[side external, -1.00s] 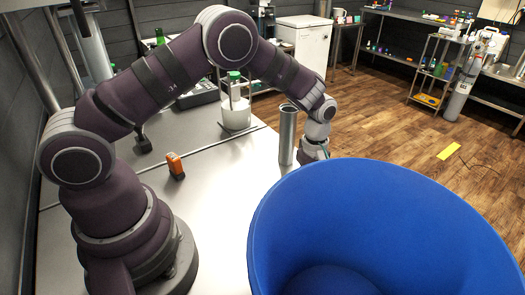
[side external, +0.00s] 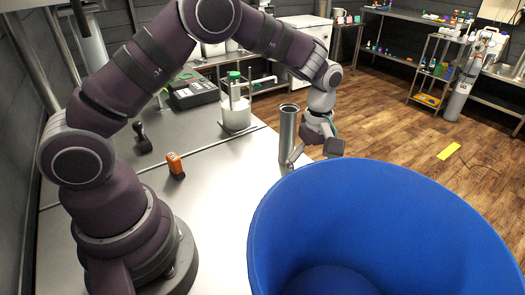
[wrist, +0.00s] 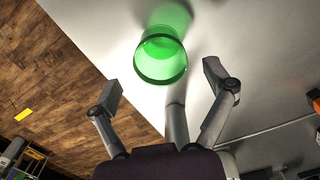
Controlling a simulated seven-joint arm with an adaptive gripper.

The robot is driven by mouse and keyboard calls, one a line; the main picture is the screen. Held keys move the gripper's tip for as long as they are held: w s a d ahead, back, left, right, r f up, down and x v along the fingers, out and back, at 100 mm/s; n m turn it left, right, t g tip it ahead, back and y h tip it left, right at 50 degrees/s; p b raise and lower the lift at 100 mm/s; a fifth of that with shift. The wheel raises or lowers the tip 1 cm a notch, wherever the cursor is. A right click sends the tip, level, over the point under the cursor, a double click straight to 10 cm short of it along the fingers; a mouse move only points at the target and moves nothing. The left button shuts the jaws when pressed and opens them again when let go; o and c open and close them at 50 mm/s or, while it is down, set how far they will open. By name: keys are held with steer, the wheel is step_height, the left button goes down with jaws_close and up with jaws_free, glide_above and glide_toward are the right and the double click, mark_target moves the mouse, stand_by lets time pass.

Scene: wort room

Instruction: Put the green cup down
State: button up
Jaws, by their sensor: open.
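The green cup (wrist: 160,62) is see-through and shows in the wrist view, over the pale tabletop near its edge, with a green tint cast beside it. It lies just beyond my fingertips, apart from them. My gripper (wrist: 163,85) is open and empty, with its fingers spread wide. In the side view my gripper (side external: 316,150) hangs above the table's far right corner, behind the blue tub. The cup does not show in the side view; the tub's rim likely hides it.
A large blue tub (side external: 385,215) fills the side view's front right. A tall metal cylinder (side external: 287,135) stands close beside my gripper. An orange device (side external: 175,164) and a white bottle with a green cap (side external: 235,112) stand on the steel table (side external: 225,190). Its middle is mostly clear.

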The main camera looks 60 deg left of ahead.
steer(key=s+a+r+m+t, duration=0.1)
steer(key=s+r+m, duration=0.2)
steer(key=r, duration=0.4)
steer(key=s+a+r+m+t, duration=0.1)
steer(key=s+r+m+t, duration=0.2)
steer(key=r, duration=0.5)
steer(key=s+a+m+t, duration=0.1)
steer(key=s+m, duration=0.8)
steer(key=shift+s+t, duration=0.2)
steer(key=shift+t, duration=0.1)
